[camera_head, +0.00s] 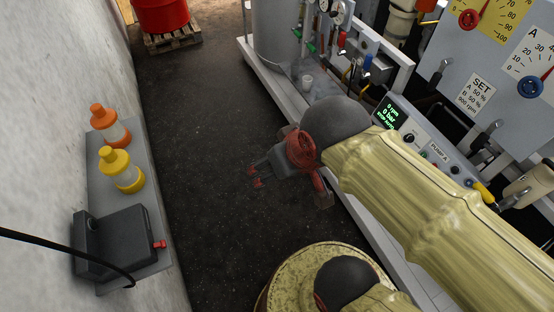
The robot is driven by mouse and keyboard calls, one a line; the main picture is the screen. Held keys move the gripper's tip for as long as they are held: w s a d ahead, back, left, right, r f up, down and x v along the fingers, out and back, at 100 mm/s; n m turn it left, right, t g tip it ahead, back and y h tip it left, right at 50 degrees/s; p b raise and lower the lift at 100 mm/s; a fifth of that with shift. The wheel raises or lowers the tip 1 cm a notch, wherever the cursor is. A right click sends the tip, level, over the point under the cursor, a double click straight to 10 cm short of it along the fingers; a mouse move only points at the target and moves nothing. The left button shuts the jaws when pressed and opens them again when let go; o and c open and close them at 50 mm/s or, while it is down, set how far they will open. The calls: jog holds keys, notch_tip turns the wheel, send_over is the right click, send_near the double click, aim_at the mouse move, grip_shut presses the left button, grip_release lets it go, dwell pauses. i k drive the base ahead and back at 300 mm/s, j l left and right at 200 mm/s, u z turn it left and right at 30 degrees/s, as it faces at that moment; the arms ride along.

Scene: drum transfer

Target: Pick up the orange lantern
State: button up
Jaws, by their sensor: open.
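The orange lantern (110,126) stands upright at the far end of a grey wall shelf (156,196) on the left. It has an orange cap and base with a clear middle. My gripper (256,179) is open and empty, with red fingertips pointing left toward the shelf. It hangs over the dark floor, well to the right of the lantern and apart from it. My arm's pale yellow sleeve runs from the right to the gripper.
A yellow lantern (121,171) stands next to the orange one, on its near side. A dark grey box (118,243) with a red knob and black cable sits at the shelf's near end. A red drum (160,14) stands on a pallet (172,38). A machine with gauges fills the right.

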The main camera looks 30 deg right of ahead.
aim_at(106, 120)
jog(key=i+u, duration=0.25)
jog(key=i, duration=0.2)
jog(key=i+u, duration=0.25)
jog(key=i, duration=0.25)
